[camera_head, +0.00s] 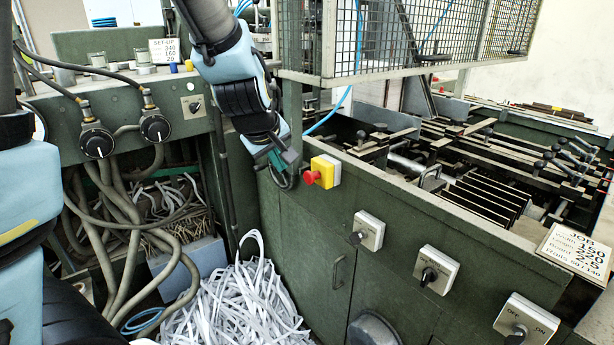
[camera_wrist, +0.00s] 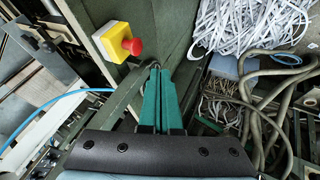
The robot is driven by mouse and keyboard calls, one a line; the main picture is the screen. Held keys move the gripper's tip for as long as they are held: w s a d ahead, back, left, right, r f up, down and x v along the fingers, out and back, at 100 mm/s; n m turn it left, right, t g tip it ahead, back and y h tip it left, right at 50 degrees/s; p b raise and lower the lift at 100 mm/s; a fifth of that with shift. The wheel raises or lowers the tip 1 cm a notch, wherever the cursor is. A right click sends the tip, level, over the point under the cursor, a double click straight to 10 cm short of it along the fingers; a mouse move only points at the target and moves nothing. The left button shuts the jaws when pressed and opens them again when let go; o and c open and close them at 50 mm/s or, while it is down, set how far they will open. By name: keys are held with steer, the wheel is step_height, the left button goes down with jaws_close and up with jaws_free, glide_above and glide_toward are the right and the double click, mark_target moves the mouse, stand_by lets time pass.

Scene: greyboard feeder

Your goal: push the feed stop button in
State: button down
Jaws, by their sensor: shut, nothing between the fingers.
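The feed stop button (camera_head: 311,177) is a red mushroom head on a yellow box (camera_head: 326,170), fixed to the green machine front. In the wrist view the red button (camera_wrist: 132,46) stands out from the yellow box (camera_wrist: 112,41) at upper left. My gripper (camera_head: 291,156) is shut and empty, just up and left of the button in the head view. In the wrist view the green fingers of my gripper (camera_wrist: 155,68) lie together, pointing up the picture, a little below and right of the button. I see a gap between the fingers and the button.
Rotary switches (camera_head: 367,231) (camera_head: 436,269) sit on grey plates along the machine front. A wire mesh guard (camera_head: 410,35) hangs above. A blue hose (camera_head: 333,112) passes behind my wrist. Shredded white strips (camera_head: 250,305) pile on the floor, and thick cables (camera_head: 125,225) hang at left.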

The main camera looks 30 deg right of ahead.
mark_target(311, 177)
steer(key=w+d+f+p, duration=0.1)
steer(key=w+d+f, duration=0.4)
steer(key=d+f, duration=0.2)
steer(key=shift+w+d+f, duration=0.25)
steer(key=shift+d+f, duration=0.1)
steer(key=shift+f, duration=0.15)
stand_by(0.3)
